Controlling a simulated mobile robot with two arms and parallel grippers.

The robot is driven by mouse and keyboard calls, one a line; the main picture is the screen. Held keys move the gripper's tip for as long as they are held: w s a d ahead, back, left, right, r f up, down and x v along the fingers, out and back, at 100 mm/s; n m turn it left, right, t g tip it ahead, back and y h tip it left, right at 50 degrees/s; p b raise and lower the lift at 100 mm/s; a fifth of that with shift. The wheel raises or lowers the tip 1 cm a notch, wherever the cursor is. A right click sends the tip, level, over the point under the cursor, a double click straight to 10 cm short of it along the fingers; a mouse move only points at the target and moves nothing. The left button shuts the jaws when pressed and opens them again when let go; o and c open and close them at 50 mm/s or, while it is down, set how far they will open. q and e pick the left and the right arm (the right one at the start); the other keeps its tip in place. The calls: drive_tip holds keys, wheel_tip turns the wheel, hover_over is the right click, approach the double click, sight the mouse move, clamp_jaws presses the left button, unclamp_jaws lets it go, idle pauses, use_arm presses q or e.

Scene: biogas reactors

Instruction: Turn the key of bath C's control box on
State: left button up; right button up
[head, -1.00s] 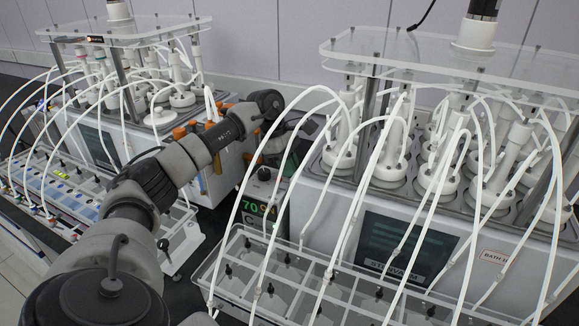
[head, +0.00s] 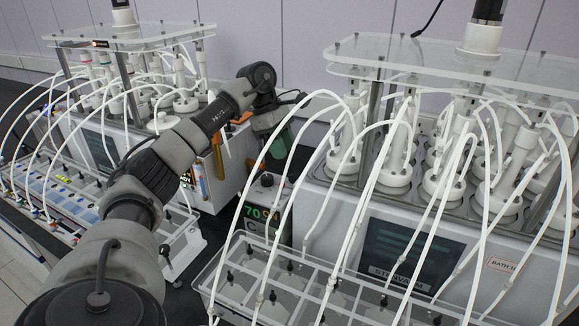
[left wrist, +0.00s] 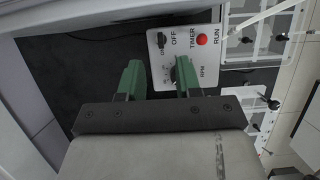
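Bath C's control box (head: 264,222) is a dark box between the two baths, with "70", "50" and a "C" on its front. In the left wrist view its white top panel (left wrist: 156,62) carries ON, OFF, TIMER, RUN and RPM marks, a red button (left wrist: 202,39) and a dark RPM dial (left wrist: 173,74). A small dark key-like switch (left wrist: 162,41) sits by the ON mark. My left gripper (head: 281,143) hangs above and behind the box. In the left wrist view its green fingers (left wrist: 158,76) are apart with nothing between them; one overlaps the panel by the dial. My right gripper is not in view.
Another bath (head: 100,150) with tubes and orange-handled tools (head: 217,160) stands left. The gap between baths is narrow.

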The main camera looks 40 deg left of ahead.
use_arm(q)
drive_tip(key=v, duration=0.3)
drive_tip(key=shift+a+r, duration=0.1)
drive_tip(key=shift+r, duration=0.2)
idle(0.3)
